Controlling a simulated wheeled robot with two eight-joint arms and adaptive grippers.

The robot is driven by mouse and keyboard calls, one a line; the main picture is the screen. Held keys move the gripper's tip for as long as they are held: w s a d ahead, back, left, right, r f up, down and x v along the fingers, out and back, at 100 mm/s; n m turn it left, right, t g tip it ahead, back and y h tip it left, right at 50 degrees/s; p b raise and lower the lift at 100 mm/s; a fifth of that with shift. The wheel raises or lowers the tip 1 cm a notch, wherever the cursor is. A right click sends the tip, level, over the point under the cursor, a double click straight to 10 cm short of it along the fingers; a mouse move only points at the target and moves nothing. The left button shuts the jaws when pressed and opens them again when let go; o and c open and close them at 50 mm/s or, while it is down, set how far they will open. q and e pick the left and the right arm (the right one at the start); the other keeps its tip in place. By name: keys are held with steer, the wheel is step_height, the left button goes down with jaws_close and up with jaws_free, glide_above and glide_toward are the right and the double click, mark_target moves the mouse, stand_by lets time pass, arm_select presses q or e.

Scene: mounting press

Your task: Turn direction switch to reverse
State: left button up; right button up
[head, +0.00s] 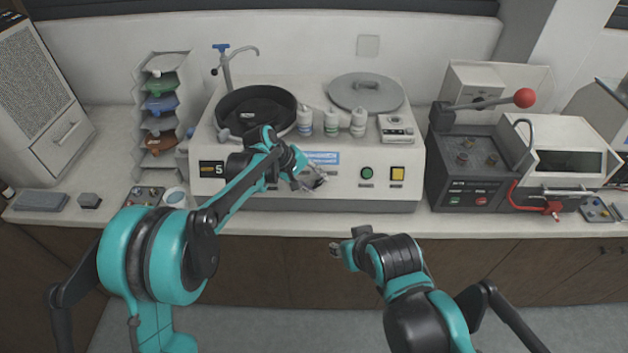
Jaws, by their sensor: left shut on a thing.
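The white two-bowl machine (405,165) stands on the bench in the middle. My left gripper (314,181) is at this front panel, just below the blue label, and is shut on a small part there. The fingers hide that part, so I cannot tell which way the direction switch points. My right gripper (336,250) hangs in front of the bench edge, away from the panel; its fingers are too small to read.
A press with a red-ball lever (524,97) is at right.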

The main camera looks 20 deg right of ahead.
arm_select(q)
steer(key=shift+f, duration=0.1)
steer(key=o, duration=1.2)
steer(key=shift+c, duration=0.2)
steer(key=v, duration=1.2)
steer(key=s+a+r+t+y+b, duration=0.2)
steer(key=s+a+t+y, duration=0.1)
steer(key=s+a, duration=0.9)
steer(key=s+a+f+m+t+y, duration=0.1)
steer(key=s+a+f, duration=0.3)
steer(key=s+a, duration=0.2)
steer(key=s+a+f+m+t+y+b, duration=0.1)
steer(key=s+a+f+t+y, duration=0.1)
steer(key=s+a+f, duration=0.2)
steer(key=s+a, duration=0.3)
steer(key=a, duration=0.3)
steer(key=shift+s+m+y, duration=0.15)
steer(key=shift+m+y, duration=0.15)
